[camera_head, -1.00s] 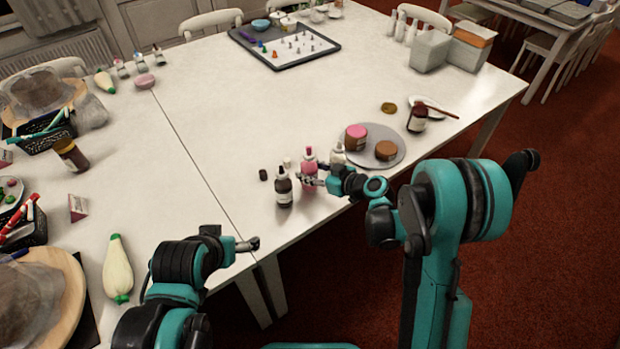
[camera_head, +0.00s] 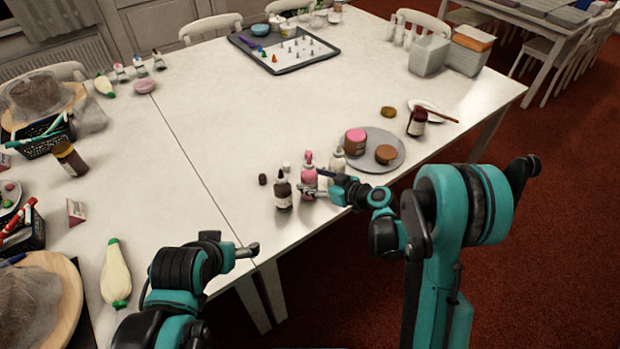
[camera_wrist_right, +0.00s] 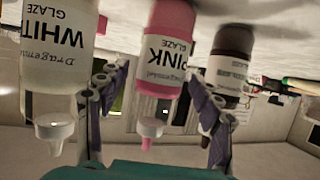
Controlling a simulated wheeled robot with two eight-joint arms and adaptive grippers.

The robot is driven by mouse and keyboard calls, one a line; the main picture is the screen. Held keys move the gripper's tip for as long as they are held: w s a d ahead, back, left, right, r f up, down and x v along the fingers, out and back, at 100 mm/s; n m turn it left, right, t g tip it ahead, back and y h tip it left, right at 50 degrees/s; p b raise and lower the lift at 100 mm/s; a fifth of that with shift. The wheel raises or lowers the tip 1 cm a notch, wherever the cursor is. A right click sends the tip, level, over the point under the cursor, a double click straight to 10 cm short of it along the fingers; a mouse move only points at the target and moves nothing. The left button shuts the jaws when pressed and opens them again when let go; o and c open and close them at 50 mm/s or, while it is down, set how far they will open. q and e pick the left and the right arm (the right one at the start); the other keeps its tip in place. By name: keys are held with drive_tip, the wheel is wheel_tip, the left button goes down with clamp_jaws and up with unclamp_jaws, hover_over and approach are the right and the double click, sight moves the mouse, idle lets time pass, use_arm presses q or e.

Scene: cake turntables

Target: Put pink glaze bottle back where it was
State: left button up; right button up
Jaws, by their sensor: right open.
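The pink glaze bottle (camera_head: 309,182) stands upright near the table's front edge, between a dark glaze bottle (camera_head: 283,193) on its left and the white glaze bottle (camera_head: 337,162) on its right. My right gripper (camera_head: 314,187) is open at the pink bottle. In the wrist view, which is upside down, the pink bottle (camera_wrist_right: 165,60) shows between the spread fingers. The white bottle (camera_wrist_right: 60,50) and the dark bottle (camera_wrist_right: 228,65) flank it there. Finger contact cannot be told. My left gripper (camera_head: 248,250) is at the front edge, away from the bottles; its jaw state is unclear.
A grey round plate (camera_head: 378,165) with a pink-topped cake and a brown one lies right of the bottles. A dark jar (camera_head: 417,122) stands beyond it. A small dark cap (camera_head: 262,179) lies left of the bottles. The table's middle is clear.

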drive_tip(key=s+d+r+m+h+p, duration=0.1)
drive_tip(key=s+d+r+m+h, duration=0.2)
drive_tip(key=s, duration=0.6)
drive_tip(key=s+d+r+m+g+h, duration=0.1)
drive_tip(key=s+d+r+m+h, duration=0.2)
drive_tip(key=s+d+r, duration=0.2)
drive_tip(key=s+d+r+m+g+h+p, duration=0.1)
drive_tip(key=s+d+r+m+h, duration=0.2)
drive_tip(key=s+d, duration=0.5)
drive_tip(key=s+r+h, duration=0.1)
drive_tip(key=s, duration=0.4)
drive_tip(key=shift+s+d+r+m+p, duration=0.15)
drive_tip(key=shift+s+d+m+p, duration=0.1)
drive_tip(key=shift+d+m+p, duration=0.1)
